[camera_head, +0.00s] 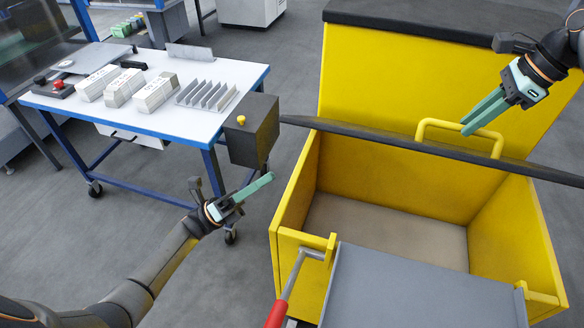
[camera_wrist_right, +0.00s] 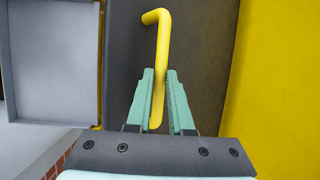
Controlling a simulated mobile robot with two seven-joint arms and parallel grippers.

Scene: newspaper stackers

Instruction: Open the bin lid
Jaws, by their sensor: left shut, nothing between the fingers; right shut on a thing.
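The yellow bin (camera_head: 289,212) stands at the right, and its beige inside shows. Its dark lid (camera_head: 350,135) is raised and seen nearly edge-on, a long slanting bar across the bin. The lid's yellow handle (camera_head: 423,131) sticks up behind that edge. My right gripper (camera_head: 470,122) is shut on the handle. In the right wrist view the handle (camera_wrist_right: 161,40) passes between the green fingers (camera_wrist_right: 158,76), with the dark lid (camera_wrist_right: 205,45) behind. My left gripper (camera_head: 262,186) is shut and empty, left of the bin and in front of the table.
A blue-framed table (camera_head: 60,106) at the left holds white newspaper stacks (camera_head: 154,92) and a grey rack (camera_head: 207,95). A dark box with a yellow button (camera_head: 253,128) hangs at its corner. A grey panel (camera_head: 420,285) and a red-handled lever (camera_head: 278,312) are at the bin's front.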

